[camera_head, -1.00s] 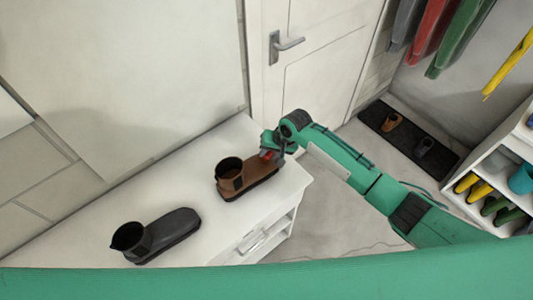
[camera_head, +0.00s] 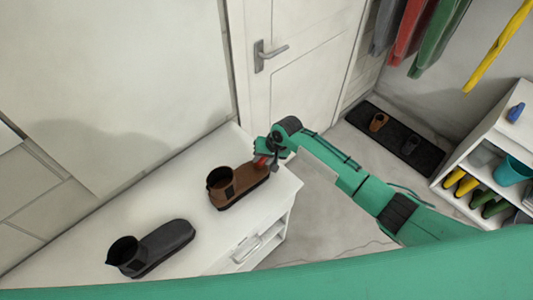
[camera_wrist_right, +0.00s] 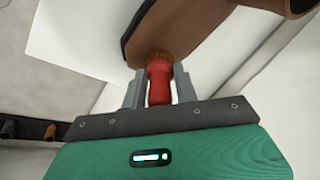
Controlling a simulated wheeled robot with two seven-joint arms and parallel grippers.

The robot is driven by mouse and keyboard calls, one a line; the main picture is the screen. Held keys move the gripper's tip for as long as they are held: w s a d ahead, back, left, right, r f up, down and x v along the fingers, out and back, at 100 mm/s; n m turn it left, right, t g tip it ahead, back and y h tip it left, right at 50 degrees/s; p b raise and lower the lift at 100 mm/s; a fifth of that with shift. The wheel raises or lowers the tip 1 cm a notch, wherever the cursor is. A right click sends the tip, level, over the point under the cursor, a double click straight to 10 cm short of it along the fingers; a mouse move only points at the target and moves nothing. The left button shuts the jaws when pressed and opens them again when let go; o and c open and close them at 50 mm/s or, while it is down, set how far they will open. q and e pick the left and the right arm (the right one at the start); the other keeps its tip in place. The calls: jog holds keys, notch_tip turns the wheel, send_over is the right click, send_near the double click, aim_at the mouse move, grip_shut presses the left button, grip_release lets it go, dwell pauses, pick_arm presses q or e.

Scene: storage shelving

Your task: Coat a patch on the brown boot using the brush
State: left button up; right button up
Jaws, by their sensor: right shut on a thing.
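The brown boot (camera_head: 236,188) stands on the white cabinet top, its toe toward my right arm. Its underside edge and side also show in the right wrist view (camera_wrist_right: 185,25). My right gripper (camera_head: 268,160) is shut on the red handle of the brush (camera_wrist_right: 159,82). The brush's tan bristle end (camera_wrist_right: 159,57) is at the boot's toe and appears to touch it; the exact contact is hard to tell. A dark grey boot (camera_head: 155,247) stands on the same top, to the left. My left gripper is not in view.
The white cabinet top (camera_head: 90,225) has free room around the boots. A door (camera_head: 300,70) stands behind. At the right are a dark mat (camera_head: 425,150) with small shoes, hanging coats (camera_head: 425,35), and a white shelf (camera_head: 480,150) with coloured boots and a teal bucket (camera_head: 512,172).

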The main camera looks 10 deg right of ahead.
jog(key=shift+s+a+r+p, duration=0.25)
jog(key=shift+s+a+p, duration=0.4)
jog(key=shift+a, duration=0.3)
jog(key=shift+s+a+r+p, duration=0.15)
jog(key=shift+s+a+p, duration=0.4)
jog(key=shift+a+p, duration=0.05)
jog(key=shift+s+a+r+p, duration=0.15)
jog(key=shift+s+a+p, duration=0.35)
jog(key=shift+a+p, duration=0.1)
jog(key=shift+s+a, duration=0.2)
jog(key=shift+a, duration=0.05)
jog(key=shift+s+a+f, duration=0.1)
jog(key=r+p, duration=0.3)
jog(key=shift+w+d+r, duration=0.2)
jog(key=shift+w+r, duration=0.1)
jog(key=shift+r, duration=0.05)
jog(key=shift+w+d+r, duration=0.1)
jog(key=shift+d+r, duration=0.05)
jog(key=shift+r, duration=0.05)
jog(key=shift+w+d+r, duration=0.15)
jog(key=shift+r, duration=0.85)
jog(key=shift+r, duration=0.1)
